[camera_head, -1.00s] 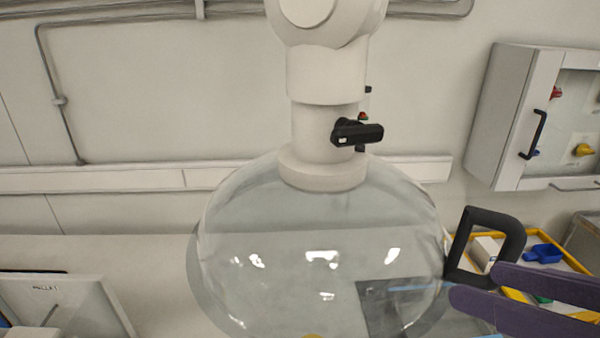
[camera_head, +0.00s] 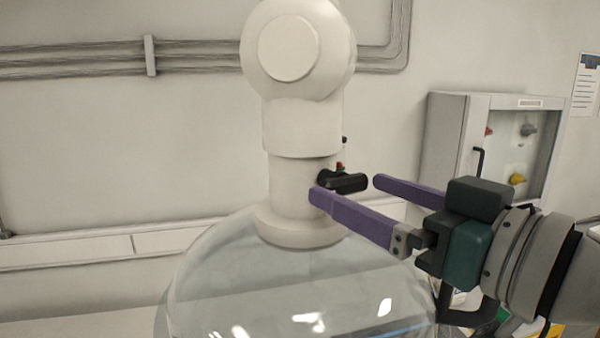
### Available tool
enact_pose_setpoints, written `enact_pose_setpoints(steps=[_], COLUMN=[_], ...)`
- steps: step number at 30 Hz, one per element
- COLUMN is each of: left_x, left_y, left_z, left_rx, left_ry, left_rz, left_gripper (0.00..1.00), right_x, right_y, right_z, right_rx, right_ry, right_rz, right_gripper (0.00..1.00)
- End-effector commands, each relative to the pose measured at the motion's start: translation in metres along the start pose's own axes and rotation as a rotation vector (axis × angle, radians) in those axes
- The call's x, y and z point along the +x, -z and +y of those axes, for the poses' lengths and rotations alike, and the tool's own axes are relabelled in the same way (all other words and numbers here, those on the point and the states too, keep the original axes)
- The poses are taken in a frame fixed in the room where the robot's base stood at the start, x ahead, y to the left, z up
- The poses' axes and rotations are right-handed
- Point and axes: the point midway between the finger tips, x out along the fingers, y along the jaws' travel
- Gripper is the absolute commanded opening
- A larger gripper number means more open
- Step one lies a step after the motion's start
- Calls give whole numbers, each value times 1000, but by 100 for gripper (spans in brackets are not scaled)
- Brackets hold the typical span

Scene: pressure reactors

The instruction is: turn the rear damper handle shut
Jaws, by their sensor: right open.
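The black damper handle (camera_head: 345,183) sticks out to the right from the white extraction duct (camera_head: 291,190) above the clear dome hood (camera_head: 290,285). It lies roughly level in the picture. My right gripper (camera_head: 345,189) comes in from the right with its purple fingers spread apart. In the picture one fingertip is at the left below the handle and the other is to the right of the handle's end. The handle shows between them, and nothing is gripped. I cannot tell whether a finger touches it. My left gripper is out of view.
A grey wall cabinet (camera_head: 450,150) with a glass front and coloured knobs hangs at the right, behind my right arm. Pipes (camera_head: 90,60) and a white wall rail (camera_head: 100,250) run along the back wall. The space left of the duct is free.

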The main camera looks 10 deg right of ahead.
Motion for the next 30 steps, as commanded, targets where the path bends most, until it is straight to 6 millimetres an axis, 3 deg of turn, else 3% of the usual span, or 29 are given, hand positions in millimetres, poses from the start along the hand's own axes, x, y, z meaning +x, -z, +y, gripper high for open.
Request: enact_pose_setpoints(steps=[12,30], left_x=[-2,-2], left_y=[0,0], left_z=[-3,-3], left_rx=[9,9], left_ry=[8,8], left_rz=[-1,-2], left_gripper=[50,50], right_x=[8,8], right_y=[-1,0], right_z=[0,0], right_rx=[1,1], right_ry=[1,1], right_rz=[-1,0], right_gripper=[98,30])
